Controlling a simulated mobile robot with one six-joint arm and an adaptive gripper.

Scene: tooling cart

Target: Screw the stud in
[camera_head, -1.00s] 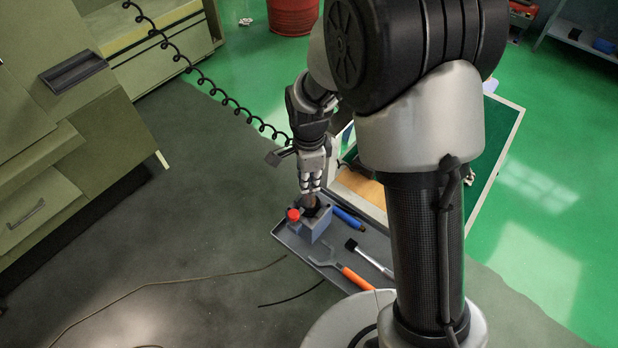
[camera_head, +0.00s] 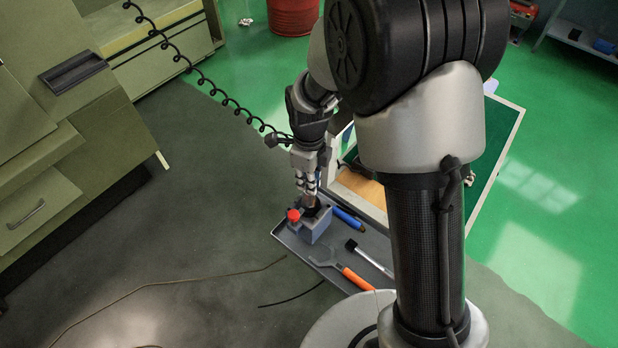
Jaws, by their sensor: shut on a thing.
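My gripper (camera_head: 309,190) points down over the grey-blue block (camera_head: 316,226) on the tray. Its fingers are shut on the stud (camera_head: 311,202), a small brownish piece that shows between and just below the fingertips. The stud stands roughly upright at the top of the block, over a dark spot there. How deep it sits, and its thread, are too small to tell. A red knob (camera_head: 293,215) is on the left side of the block.
The grey tray (camera_head: 340,264) also holds a blue-handled tool (camera_head: 347,218), a black-headed hammer (camera_head: 369,257) and an orange-handled tool (camera_head: 356,278). An open case (camera_head: 497,150) lies behind my arm. Green cabinets (camera_head: 60,150) stand at left.

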